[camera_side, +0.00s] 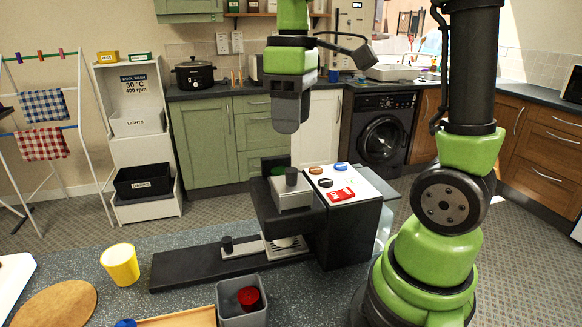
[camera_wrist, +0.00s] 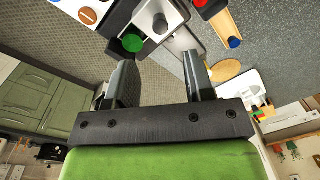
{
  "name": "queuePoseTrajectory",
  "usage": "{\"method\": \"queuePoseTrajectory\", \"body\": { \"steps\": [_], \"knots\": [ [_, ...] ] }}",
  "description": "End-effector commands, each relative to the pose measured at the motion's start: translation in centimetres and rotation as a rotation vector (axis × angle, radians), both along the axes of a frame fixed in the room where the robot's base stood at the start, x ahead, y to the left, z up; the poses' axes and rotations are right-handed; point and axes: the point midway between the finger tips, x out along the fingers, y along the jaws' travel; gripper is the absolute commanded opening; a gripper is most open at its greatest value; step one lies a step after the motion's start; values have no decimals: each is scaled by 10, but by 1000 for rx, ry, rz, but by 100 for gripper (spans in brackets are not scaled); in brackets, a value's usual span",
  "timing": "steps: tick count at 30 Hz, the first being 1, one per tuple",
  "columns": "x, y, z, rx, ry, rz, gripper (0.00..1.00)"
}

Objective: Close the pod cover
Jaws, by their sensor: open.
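A black coffee machine (camera_side: 345,235) stands on the dark counter in the side view. A light grey cover block with a dark grey cylindrical knob (camera_side: 291,176) sits at its head, left of the white button panel (camera_side: 352,184). The knob also shows at the top of the wrist view (camera_wrist: 160,22). A green round piece (camera_wrist: 132,43) lies beside the knob; it is partly hidden in the side view. I cannot tell how far the cover is open. My gripper (camera_side: 288,130) points down above the knob, clear of it. Its fingers (camera_wrist: 158,80) are apart with nothing between them.
A yellow cup (camera_side: 120,264), a round wooden board (camera_side: 57,304) and a grey bin (camera_side: 242,302) holding a red item stand on the counter. Air around my gripper is clear.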

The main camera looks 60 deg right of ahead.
Motion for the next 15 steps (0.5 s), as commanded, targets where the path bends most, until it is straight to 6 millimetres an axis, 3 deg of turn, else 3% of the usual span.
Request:
{"method": "queuePoseTrajectory", "body": {
  "steps": [9,15],
  "knots": [
    [-2,4,-54,2,5,0,48],
    [-2,5,-79,2,2,-2,48]
  ]
}}
